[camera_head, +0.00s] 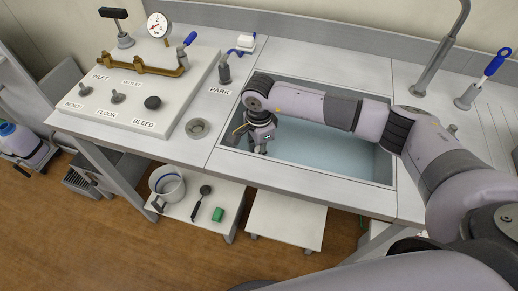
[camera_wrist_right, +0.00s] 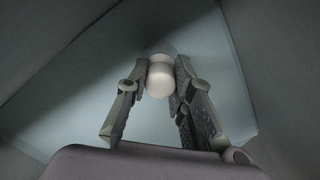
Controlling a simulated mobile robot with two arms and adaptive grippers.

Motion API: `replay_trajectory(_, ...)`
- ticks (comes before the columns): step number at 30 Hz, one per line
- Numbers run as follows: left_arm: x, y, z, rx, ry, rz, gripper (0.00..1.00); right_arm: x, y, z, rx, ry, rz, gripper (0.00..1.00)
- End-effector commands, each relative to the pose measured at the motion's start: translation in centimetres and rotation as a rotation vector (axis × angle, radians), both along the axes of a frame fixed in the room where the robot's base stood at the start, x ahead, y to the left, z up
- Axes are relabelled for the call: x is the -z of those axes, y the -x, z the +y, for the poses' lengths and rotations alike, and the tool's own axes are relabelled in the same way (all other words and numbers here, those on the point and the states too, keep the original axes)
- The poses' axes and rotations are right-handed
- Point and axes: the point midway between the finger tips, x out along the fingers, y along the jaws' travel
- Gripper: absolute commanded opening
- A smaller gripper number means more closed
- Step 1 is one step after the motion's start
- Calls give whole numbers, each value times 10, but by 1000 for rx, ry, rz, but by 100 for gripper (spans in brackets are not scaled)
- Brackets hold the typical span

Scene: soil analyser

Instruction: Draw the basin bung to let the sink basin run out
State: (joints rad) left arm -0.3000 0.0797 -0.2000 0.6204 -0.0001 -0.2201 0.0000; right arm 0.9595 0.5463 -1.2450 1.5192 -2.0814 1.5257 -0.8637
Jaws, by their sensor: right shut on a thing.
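The sink basin (camera_head: 320,145) is set into the counter, with a pale blue-grey interior. My right arm reaches over it from the right. My right gripper (camera_head: 262,150) points down at the basin's left end. In the right wrist view the gripper (camera_wrist_right: 158,85) is shut on a pale rounded knob, the basin bung (camera_wrist_right: 160,78), with one finger on each side. Whether the bung is seated or raised cannot be told. In the head view the bung is hidden by the gripper. My left gripper is not in view.
A tap (camera_head: 440,50) stands behind the basin at the right. A blue-handled lever (camera_head: 485,78) is further right. A white panel (camera_head: 150,110) with a gauge and valves lies at the left. Below are a bucket (camera_head: 168,187), a dark scoop (camera_head: 202,200) and a green block (camera_head: 217,214).

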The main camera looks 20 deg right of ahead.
Motion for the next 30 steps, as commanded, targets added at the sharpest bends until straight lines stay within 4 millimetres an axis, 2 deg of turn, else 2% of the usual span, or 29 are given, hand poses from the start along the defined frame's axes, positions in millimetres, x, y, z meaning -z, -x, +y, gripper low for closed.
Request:
replay_trajectory(16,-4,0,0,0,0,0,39,-12,-1,0,0,0,-2,0)
replay_trajectory(30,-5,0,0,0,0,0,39,-14,0,0,0,0,-1,0)
